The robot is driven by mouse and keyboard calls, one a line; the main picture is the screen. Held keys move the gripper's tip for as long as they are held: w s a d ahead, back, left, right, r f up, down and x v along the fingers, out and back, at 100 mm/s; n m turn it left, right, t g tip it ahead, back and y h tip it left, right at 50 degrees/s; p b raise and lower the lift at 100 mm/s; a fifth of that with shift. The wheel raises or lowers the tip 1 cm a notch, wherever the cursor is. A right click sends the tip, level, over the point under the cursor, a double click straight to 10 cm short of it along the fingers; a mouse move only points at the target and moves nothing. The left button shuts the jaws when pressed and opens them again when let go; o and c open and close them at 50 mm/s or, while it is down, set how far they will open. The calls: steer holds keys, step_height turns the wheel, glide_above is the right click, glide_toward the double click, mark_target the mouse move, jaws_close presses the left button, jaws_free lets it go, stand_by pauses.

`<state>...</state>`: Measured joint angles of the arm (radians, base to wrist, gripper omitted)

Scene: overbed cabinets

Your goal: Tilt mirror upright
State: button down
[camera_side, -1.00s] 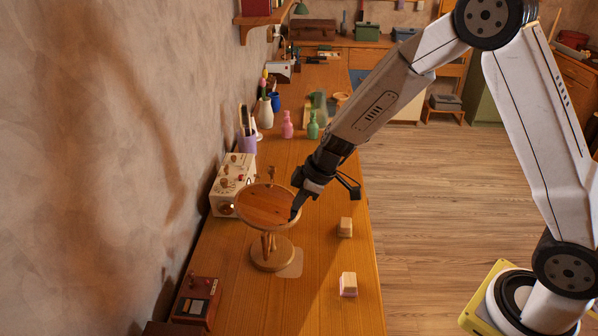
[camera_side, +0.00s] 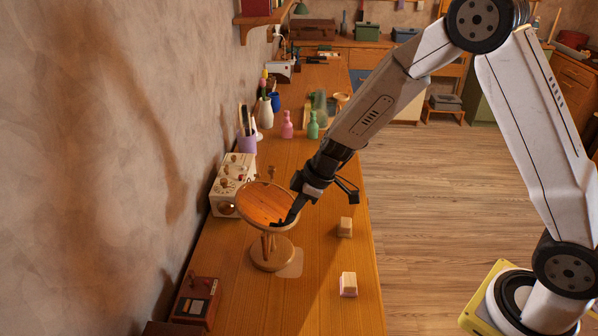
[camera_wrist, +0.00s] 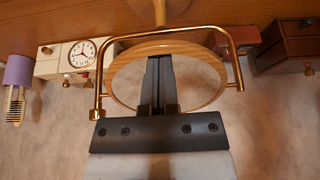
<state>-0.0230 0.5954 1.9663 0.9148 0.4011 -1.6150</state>
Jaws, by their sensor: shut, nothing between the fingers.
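The mirror (camera_side: 262,203) is a round disc in a light wooden rim on a wooden stand with a round base (camera_side: 272,255), on the bench near the wall. It is tilted back, its face turned largely upward and reflecting wood. My gripper (camera_side: 280,223) is shut and empty, its tips at the mirror's near right edge in the side view. In the wrist view the shut fingers (camera_wrist: 158,62) lie in front of the round mirror (camera_wrist: 205,80). I cannot tell whether they touch it. A brass-coloured bar (camera_wrist: 150,33) frames the view around the fingers.
A cream box with a clock dial (camera_side: 230,184) stands behind the mirror, close to the wall. A red-brown box (camera_side: 197,302) is at the front left. Two small pale blocks (camera_side: 345,227) (camera_side: 348,285) lie to the right. Bottles (camera_side: 287,125) stand farther back.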

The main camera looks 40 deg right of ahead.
mark_target(288, 210)
steer(key=shift+x, duration=1.55)
stand_by(1.2)
steer(key=shift+w+a+f, duration=0.6)
steer(key=shift+w+a, duration=0.25)
steer(key=shift+a, duration=0.05)
stand_by(1.5)
steer(key=shift+s+d, duration=0.15)
steer(key=shift+s+d, duration=1.55)
steer(key=shift+d, duration=0.1)
steer(key=shift+s+r, duration=0.1)
steer(key=s+d+r+m+h, duration=0.2)
steer(key=s+r+m, duration=0.2)
steer(key=s, duration=0.4)
steer(key=s+d+r+m+g+h, duration=0.1)
steer(key=s+d+r+m, duration=0.2)
steer(key=s, duration=0.6)
step_height(288, 210, up, 3)
steer(key=shift+s+d+f+m+h, duration=0.25)
steer(key=shift+d+m+h, duration=0.15)
steer(key=shift+m, duration=0.8)
